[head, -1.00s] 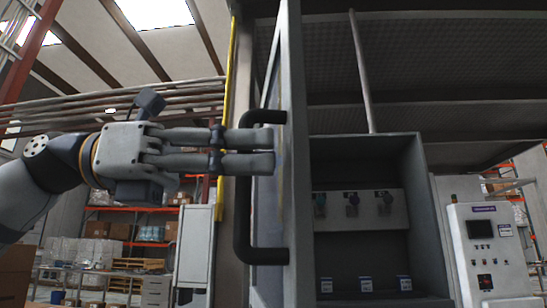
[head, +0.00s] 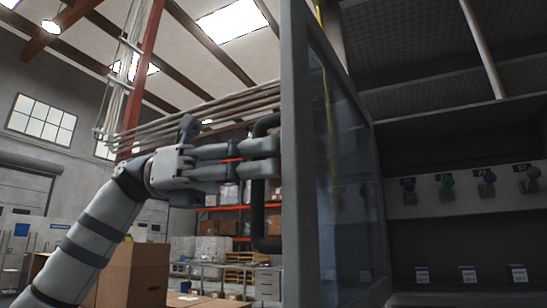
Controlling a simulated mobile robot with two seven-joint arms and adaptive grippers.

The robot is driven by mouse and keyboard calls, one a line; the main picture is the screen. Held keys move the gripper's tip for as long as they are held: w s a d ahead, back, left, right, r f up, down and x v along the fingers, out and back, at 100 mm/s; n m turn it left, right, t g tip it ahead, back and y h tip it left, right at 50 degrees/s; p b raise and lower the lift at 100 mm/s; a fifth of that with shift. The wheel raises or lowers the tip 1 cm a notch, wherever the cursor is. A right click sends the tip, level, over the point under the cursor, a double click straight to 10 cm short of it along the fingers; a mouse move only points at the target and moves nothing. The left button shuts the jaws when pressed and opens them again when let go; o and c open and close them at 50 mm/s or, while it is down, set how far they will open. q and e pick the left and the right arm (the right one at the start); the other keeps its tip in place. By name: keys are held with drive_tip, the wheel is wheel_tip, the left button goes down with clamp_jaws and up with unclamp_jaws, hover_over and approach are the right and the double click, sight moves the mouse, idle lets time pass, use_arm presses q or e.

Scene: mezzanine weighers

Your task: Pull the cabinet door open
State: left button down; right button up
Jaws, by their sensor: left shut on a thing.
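The cabinet door (head: 300,200) is a grey-framed glass panel, seen nearly edge-on in the middle of the head view. It stands open, swung out from the cabinet (head: 450,140) on the right. A dark vertical bar handle (head: 258,208) is on the door's left face. My left gripper (head: 262,158) comes in from the left with its fingers level and shut on the upper part of the handle. The fingertips partly cover the bar. My right gripper is not in view.
Inside the cabinet is a panel (head: 405,198) with several knobs, and small labelled boxes (head: 468,275) stand below it. Cardboard boxes (head: 133,272) are at lower left behind my arm. Shelves with goods stand farther back.

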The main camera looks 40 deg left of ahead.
use_arm(q)
drive_tip(key=shift+f, duration=0.1)
drive_tip(key=c, duration=1.6)
unclamp_jaws()
drive_tip(key=v, duration=1.2)
